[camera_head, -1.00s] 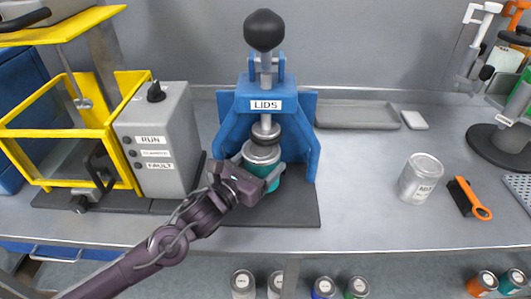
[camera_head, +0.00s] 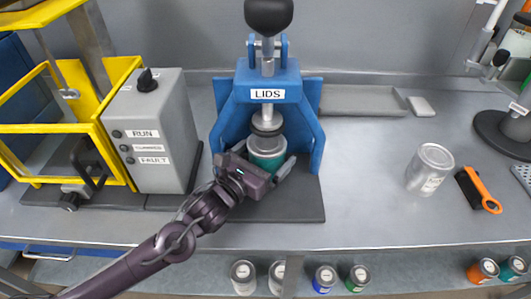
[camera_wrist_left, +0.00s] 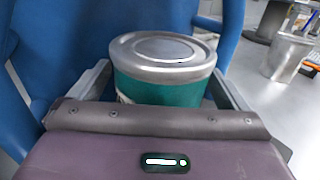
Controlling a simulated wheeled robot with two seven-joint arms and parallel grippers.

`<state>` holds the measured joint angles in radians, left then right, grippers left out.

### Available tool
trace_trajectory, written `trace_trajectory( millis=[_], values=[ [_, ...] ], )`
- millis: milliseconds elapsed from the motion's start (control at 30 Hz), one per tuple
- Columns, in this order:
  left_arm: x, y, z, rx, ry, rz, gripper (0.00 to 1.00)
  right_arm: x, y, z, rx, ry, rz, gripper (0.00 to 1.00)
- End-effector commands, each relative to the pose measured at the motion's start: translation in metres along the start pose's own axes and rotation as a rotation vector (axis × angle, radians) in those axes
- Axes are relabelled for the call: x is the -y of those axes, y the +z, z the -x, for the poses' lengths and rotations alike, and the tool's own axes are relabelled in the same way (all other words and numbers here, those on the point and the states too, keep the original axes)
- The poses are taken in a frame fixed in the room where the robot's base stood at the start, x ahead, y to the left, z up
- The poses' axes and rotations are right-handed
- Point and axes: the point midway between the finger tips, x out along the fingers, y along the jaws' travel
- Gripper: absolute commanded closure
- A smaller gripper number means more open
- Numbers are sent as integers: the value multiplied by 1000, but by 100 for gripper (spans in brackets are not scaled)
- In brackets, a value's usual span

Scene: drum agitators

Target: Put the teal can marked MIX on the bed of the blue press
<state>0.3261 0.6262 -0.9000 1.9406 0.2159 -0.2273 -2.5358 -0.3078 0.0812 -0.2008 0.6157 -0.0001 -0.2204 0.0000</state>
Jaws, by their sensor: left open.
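The teal can (camera_head: 267,155) stands upright in the blue press (camera_head: 268,82), which is labelled LIDS, under its dark round ram head. Its marking is hidden in these views. My left gripper (camera_head: 268,172) is open, with its fingers on either side of the can. In the left wrist view the teal can (camera_wrist_left: 163,88) fills the space between the two fingers, its silver lid on top. A gap shows beside the can at the right finger. My right gripper is not in view.
A grey control box (camera_head: 152,135) and a yellow guard frame (camera_head: 110,130) stand to the left. Several cans (camera_head: 325,280) are on a lower shelf. The bench between press and silver can is clear.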

Motion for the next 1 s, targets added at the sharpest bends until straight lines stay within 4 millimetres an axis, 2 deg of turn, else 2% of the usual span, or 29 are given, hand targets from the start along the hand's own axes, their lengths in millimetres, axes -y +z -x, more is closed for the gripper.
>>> trace_trajectory(
  millis=[167,267,700,833,1000],
  values=[
    [0,0,2,0,0,-1,3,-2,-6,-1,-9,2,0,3],
    [-1,-2,10,-2,0,-1,3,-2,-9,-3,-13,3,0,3],
    [0,-3,96,-4,-1,-1,3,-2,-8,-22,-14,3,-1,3],
    [0,-2,111,-2,0,0,3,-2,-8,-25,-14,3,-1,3],
    [0,0,119,-1,-1,1,3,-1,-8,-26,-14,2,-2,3]
  ],
)
